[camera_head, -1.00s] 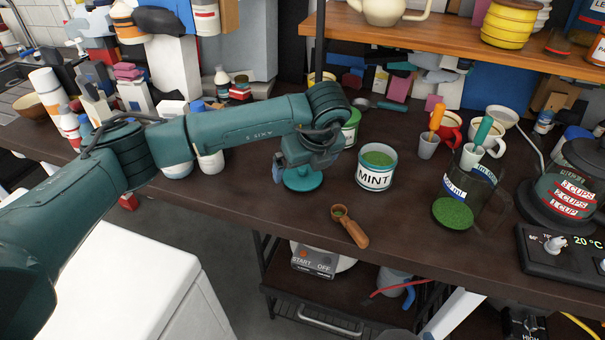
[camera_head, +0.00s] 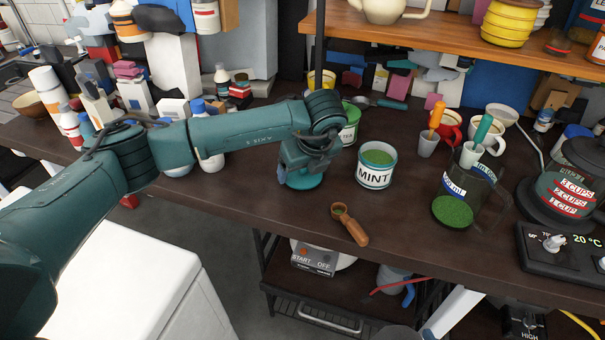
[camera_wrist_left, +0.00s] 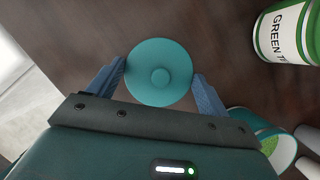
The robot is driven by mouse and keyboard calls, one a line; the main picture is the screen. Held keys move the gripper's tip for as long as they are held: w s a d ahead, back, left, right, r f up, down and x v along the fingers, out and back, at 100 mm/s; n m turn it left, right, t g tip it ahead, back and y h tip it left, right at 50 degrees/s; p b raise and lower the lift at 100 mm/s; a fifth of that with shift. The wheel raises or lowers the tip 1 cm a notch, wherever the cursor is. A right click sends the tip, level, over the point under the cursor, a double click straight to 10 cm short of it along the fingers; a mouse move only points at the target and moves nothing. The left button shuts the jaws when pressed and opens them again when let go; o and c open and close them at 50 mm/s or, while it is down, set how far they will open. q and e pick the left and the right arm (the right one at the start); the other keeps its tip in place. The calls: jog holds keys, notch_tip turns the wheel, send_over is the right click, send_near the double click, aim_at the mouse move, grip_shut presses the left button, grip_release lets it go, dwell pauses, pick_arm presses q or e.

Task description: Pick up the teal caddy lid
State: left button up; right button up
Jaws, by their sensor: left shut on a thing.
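The teal caddy lid (camera_head: 305,183) is a round disc with a small centre knob, at the counter's front edge left of the MINT caddy. In the left wrist view the lid (camera_wrist_left: 160,54) lies flat between both blue fingers. My left gripper (camera_wrist_left: 160,72) is shut on it, one finger at each side of the rim. In the head view my left wrist hides much of the lid, and I cannot tell whether it touches the counter. The open MINT caddy (camera_head: 375,177) holds green powder. My right gripper is not in view.
A green-banded tea tin (camera_head: 350,130) stands behind my gripper. A wooden scoop (camera_head: 350,228) lies in front of the MINT caddy. A glass jug (camera_head: 455,212) with green powder and a kettle (camera_head: 568,190) stand to the right. The upper shelf (camera_head: 450,38) hangs over the back.

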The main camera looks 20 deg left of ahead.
pick_arm(q)
notch_tip(320, 180, up, 10)
jog(key=shift+b, duration=0.4)
dwell(0.6)
